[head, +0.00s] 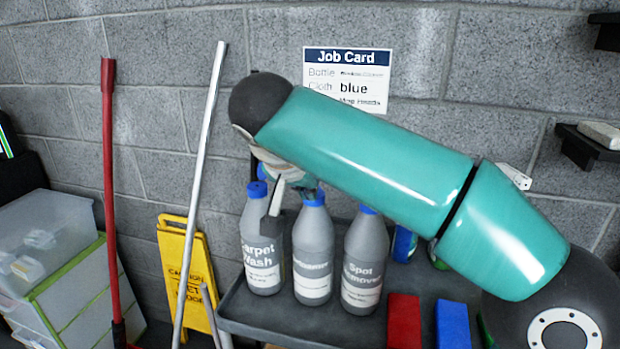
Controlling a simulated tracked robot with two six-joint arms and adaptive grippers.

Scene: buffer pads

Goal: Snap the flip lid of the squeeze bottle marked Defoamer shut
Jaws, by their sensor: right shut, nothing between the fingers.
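Three grey squeeze bottles with blue caps stand upright in a row on a dark cart. The middle bottle (312,258) has a blurred label that looks like Defoamer. Its blue cap (314,198) shows below my arm, but I cannot tell how its flip lid stands. The Carpet Wash bottle (262,255) is on its left and the Spot Remover bottle (363,260) on its right. My right gripper (272,222) is shut and empty, pointing down beside the middle bottle and covering part of the Carpet Wash bottle. I cannot tell whether it touches either. My left gripper is out of view.
The cart top (262,318) carries a red pad (404,322) and a blue pad (453,325) at the front right. A yellow caution sign (180,262) and poles stand left of the cart. A job card (345,80) hangs on the wall behind.

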